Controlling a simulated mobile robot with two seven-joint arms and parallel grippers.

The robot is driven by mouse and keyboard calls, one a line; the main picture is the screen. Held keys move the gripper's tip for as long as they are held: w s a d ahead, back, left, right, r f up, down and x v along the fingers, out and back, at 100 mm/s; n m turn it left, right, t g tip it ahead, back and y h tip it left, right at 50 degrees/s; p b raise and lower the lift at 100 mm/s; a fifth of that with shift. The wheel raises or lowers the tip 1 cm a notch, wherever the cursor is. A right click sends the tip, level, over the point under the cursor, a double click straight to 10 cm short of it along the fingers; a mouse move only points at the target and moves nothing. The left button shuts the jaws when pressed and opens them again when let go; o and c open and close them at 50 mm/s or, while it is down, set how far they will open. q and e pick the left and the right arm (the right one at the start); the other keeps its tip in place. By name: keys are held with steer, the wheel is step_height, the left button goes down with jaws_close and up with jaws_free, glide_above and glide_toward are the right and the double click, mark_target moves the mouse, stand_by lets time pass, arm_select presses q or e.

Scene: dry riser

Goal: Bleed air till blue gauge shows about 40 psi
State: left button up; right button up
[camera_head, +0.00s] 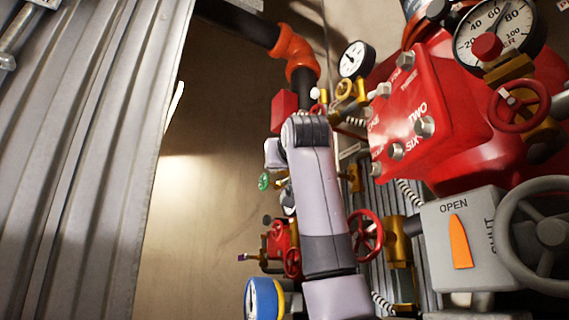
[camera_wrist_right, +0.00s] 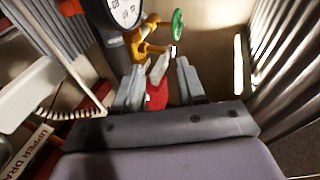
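The blue gauge (camera_head: 262,299) is at the bottom of the head view. Its dial is turned sideways, so I cannot read its needle. A small green handwheel (camera_head: 264,181) is left of my right arm; a green wheel also shows at the top of the right wrist view (camera_wrist_right: 178,25), on a yellow fitting (camera_wrist_right: 148,42). My right gripper (camera_wrist_right: 159,65) has its two fingers apart. A pale grey lever-like piece and a red part (camera_wrist_right: 157,95) show between them; I cannot tell whether they touch. The green wheel is beyond the fingertips. My left gripper is not in view.
A red panel box (camera_head: 425,110), a large white gauge (camera_head: 495,35), red handwheels (camera_head: 519,105) and a grey OPEN/SHUT box (camera_head: 465,240) crowd the right. Corrugated metal (camera_head: 85,150) stands left. Bare wall (camera_head: 205,200) shows between. A coiled cord (camera_wrist_right: 75,113) lies left of the gripper.

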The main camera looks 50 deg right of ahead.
steer(key=b+v, duration=0.3)
steer(key=v, duration=0.4)
steer(key=shift+s, duration=0.1)
stand_by(0.6)
